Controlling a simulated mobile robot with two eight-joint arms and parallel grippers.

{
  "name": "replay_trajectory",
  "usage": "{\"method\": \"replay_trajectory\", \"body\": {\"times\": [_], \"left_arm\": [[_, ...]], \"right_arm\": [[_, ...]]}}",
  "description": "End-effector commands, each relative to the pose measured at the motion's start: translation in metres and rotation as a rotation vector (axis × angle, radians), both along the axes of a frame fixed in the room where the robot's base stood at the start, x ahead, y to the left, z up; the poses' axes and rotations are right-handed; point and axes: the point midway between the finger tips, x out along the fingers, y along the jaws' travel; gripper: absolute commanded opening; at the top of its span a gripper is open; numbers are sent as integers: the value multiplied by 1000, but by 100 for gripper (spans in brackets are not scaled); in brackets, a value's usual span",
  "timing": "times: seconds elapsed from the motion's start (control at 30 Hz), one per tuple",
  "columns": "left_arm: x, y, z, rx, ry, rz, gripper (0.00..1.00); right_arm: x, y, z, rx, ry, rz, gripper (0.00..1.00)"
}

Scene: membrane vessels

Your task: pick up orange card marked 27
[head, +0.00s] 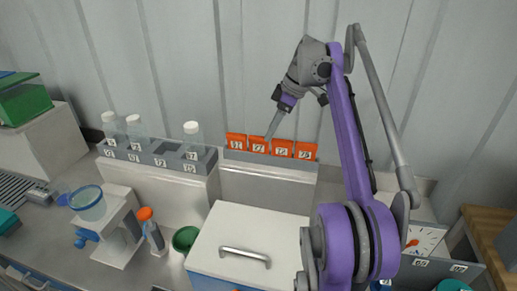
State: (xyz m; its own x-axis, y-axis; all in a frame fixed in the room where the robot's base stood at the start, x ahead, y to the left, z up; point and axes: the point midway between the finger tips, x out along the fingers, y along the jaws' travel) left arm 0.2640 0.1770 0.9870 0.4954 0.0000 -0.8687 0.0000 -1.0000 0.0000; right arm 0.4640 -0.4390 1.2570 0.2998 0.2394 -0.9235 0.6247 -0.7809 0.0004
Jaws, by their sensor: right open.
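Several orange cards stand in a row in a grey holder on the ledge at the back wall. The second card from the left (257,149) seems to be the one marked 27, though its digits are small and blurred. My right gripper (271,132) comes down from the upper right, its fingers pointing down and left. Its tips are in front of or just over the right upper part of that card; I cannot tell whether they touch it. The gripper is open, but its gap is hard to see from here. My left gripper is out of view.
Neighbouring orange cards stand close by at the left (236,145) and right (282,153). A grey rack (148,155) with white-capped bottles is to the left. A white box with a handle (245,258) stands below the cards.

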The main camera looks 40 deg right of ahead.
Motion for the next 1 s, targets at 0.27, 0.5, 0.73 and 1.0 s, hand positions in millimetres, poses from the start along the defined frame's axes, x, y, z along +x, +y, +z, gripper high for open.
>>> {"method": "replay_trajectory", "body": {"times": [0.27, 0.5, 0.73, 1.0], "left_arm": [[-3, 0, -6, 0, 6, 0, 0], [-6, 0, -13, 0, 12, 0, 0], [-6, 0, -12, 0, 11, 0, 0], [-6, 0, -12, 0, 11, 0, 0]], "right_arm": [[11, 17, -20, 0, 0, 3, 60], [22, 27, -45, 0, -1, 0, 60], [23, 28, -46, 0, -3, -1, 60], [23, 27, -46, -1, -2, -1, 19]]}}
